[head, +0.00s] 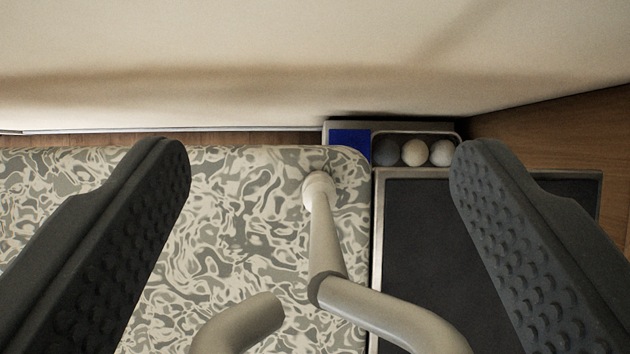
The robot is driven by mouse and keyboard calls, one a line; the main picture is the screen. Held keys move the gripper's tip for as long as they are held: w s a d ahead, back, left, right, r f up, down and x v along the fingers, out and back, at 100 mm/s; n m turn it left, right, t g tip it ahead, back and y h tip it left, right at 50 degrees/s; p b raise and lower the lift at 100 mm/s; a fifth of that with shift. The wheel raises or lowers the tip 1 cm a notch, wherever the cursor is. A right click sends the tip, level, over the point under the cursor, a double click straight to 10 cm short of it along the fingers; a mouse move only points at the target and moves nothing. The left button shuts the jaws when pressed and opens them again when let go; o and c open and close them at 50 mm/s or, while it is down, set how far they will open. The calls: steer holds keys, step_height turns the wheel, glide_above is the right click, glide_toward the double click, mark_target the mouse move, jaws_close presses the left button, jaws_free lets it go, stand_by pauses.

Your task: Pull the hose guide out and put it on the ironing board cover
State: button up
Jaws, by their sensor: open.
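The ironing board cover (215,215), with a grey and cream swirl pattern, fills the left and middle of the head view. A beige bent tube, seemingly the hose guide (328,245), shows over its right part. Its pale round end (318,189) points away from me, and its bent part runs toward the bottom edge, where it is cut off. A shorter curved end (238,325) shows at lower left of it. My gripper (320,160) is open, with one dark finger on each side of the tube and clear gaps to both. I cannot tell whether the tube touches the cover.
Right of the cover lies a dark flat panel (480,240) in a metal frame. Behind it are a small tray with three balls (413,152) and a blue square (350,143). A cream wall (250,60) closes the back, a wooden side (560,125) the right.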

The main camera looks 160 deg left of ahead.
steer(key=c, duration=1.1)
steer(key=shift+o, duration=0.2)
steer(key=shift+s+r, duration=0.1)
steer(key=shift+r, duration=0.5)
steer(key=shift+r, duration=0.15)
